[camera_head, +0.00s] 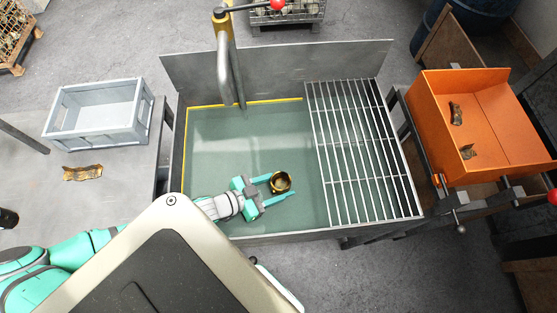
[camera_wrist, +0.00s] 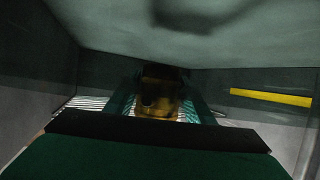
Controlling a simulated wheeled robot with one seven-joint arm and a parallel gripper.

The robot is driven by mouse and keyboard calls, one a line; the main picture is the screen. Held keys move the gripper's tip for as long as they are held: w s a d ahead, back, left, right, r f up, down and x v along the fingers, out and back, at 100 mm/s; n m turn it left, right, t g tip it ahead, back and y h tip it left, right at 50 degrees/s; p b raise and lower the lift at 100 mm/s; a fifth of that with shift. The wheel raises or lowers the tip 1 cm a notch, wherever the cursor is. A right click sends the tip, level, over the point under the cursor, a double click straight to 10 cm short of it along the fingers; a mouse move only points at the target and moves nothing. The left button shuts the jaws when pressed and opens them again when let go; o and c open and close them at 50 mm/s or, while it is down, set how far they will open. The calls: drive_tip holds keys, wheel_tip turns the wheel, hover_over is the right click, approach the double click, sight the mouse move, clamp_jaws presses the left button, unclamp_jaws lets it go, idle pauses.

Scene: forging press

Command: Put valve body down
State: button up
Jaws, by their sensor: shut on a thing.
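The valve body (camera_head: 281,183) is a small brass-coloured round part with a dark opening on top. It also shows in the wrist view (camera_wrist: 160,90), dim and partly in shadow. My gripper (camera_head: 275,185) is shut on it, with one teal finger on each side. The gripper is over the greenish basin of the wash tank (camera_head: 225,140), towards its front and left of the grating. I cannot tell whether the valve body touches the surface below.
A metal grating (camera_head: 360,150) covers the tank's right side. A faucet (camera_head: 224,65) stands at the back left. A grey crate (camera_head: 98,110) and a brass part (camera_head: 82,173) are on the left table. An orange bin (camera_head: 490,120) with two parts is at right.

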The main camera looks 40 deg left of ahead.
drive_tip(key=shift+f, duration=0.4)
drive_tip(key=o, duration=1.4)
drive_tip(key=shift+c, duration=0.2)
drive_tip(key=shift+r, duration=0.25)
drive_tip(key=v, duration=0.7)
drive_tip(key=shift+s+r, duration=0.25)
drive_tip(key=shift+r, duration=0.2)
drive_tip(key=shift+a, duration=0.1)
